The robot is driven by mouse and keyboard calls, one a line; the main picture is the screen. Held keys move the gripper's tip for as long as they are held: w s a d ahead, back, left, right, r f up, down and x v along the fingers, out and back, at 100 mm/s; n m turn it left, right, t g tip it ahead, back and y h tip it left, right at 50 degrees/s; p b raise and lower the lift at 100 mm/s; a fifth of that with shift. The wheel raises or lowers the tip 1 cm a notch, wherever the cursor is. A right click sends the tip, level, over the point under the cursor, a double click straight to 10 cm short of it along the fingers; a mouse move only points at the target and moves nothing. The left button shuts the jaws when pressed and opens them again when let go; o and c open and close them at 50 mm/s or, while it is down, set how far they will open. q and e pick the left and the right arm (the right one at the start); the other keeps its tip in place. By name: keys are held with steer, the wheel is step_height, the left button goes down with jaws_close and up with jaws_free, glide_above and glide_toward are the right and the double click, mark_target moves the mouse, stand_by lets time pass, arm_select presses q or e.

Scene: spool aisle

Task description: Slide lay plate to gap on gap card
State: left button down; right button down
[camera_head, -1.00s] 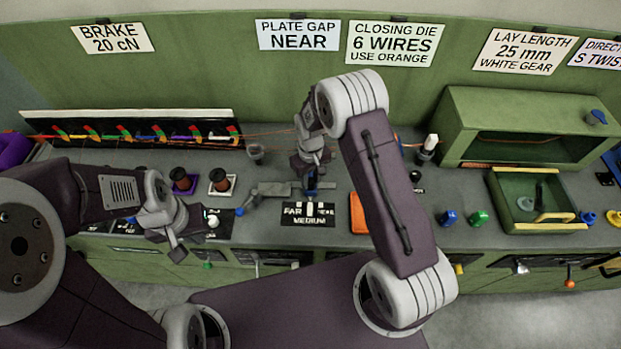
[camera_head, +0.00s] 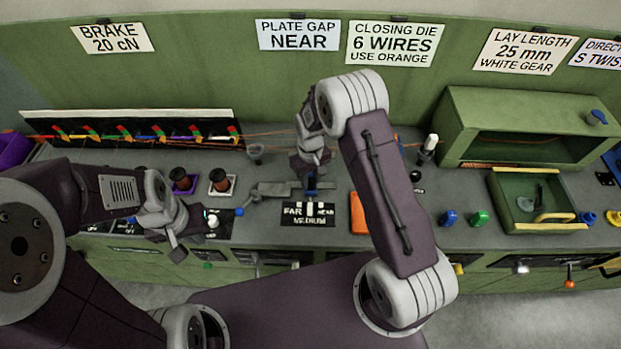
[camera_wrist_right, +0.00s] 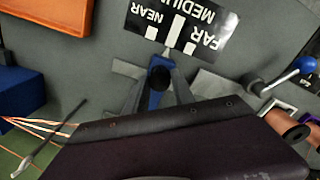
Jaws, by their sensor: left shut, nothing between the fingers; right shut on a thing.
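The gap card (camera_head: 298,35) on the back wall reads PLATE GAP NEAR. On the bench, a black scale plate (camera_head: 308,214) is marked FAR, MEDIUM and NEAR; it also shows in the right wrist view (camera_wrist_right: 182,22). My right gripper (camera_head: 311,182) is at the lay plate's blue post, just behind the scale. In the right wrist view, my right gripper (camera_wrist_right: 158,88) is shut on this post, the lay plate handle (camera_wrist_right: 157,79), which has a dark round top. My left gripper (camera_head: 178,252) is shut and empty over the bench's front edge.
A grey lever with a blue knob (camera_head: 240,211) lies left of the scale. An orange block (camera_head: 358,213) sits to its right. Two spools (camera_head: 221,181) stand behind left. Orange wires run behind my right gripper. A green tray (camera_head: 507,222) is far right.

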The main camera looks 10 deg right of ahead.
steer(key=shift+w+r, duration=0.1)
steer(key=d, duration=0.1)
steer(key=s+d, duration=0.1)
steer(key=d, duration=0.1)
steer(key=shift+d, duration=0.25)
steer(key=c, duration=1.1)
jaws_free()
steer(key=shift+o, duration=0.2)
steer(key=shift+s, duration=0.1)
step_height(320, 180, up, 9)
steer(key=b, duration=0.1)
